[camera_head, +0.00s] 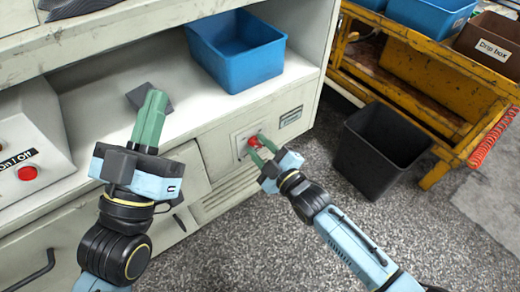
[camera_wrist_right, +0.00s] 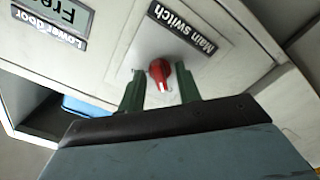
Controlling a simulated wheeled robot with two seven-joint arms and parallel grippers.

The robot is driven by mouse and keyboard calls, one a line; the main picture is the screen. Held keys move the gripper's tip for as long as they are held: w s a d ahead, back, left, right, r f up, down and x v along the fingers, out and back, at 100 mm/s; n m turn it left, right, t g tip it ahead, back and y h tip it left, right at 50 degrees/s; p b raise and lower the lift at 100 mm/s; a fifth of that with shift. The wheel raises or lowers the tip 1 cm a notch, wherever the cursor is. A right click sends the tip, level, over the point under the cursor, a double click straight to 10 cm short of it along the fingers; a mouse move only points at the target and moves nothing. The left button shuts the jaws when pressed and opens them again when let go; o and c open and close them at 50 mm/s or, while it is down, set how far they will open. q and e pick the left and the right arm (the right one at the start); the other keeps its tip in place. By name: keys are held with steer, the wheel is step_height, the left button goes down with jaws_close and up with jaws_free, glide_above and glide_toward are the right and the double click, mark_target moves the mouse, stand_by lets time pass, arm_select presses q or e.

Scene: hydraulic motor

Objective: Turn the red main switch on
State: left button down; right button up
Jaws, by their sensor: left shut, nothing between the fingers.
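The red main switch (camera_head: 254,142) is a red knob on a light plate on the front of the white cabinet. It shows clearly in the right wrist view (camera_wrist_right: 161,72) with a white mark at its lower end, beside a "Main switch" label (camera_wrist_right: 183,28). My right gripper (camera_head: 262,147) is open, its green fingers on either side of the knob. In the right wrist view (camera_wrist_right: 161,92) there are gaps between the fingers and the knob, so they seem not to touch it. My left gripper (camera_head: 153,95) is shut and empty above the cabinet's shelf.
A blue bin (camera_head: 240,55) stands on the shelf. A control box with a red button (camera_head: 28,173) is at the left. A black bin (camera_head: 378,150) stands on the floor at the right, by a yellow cart (camera_head: 400,90). A dark grey block (camera_head: 142,95) lies behind my left fingers.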

steer(key=shift+w+a, duration=0.1)
steer(key=c, duration=0.7)
steer(key=shift+o, duration=0.2)
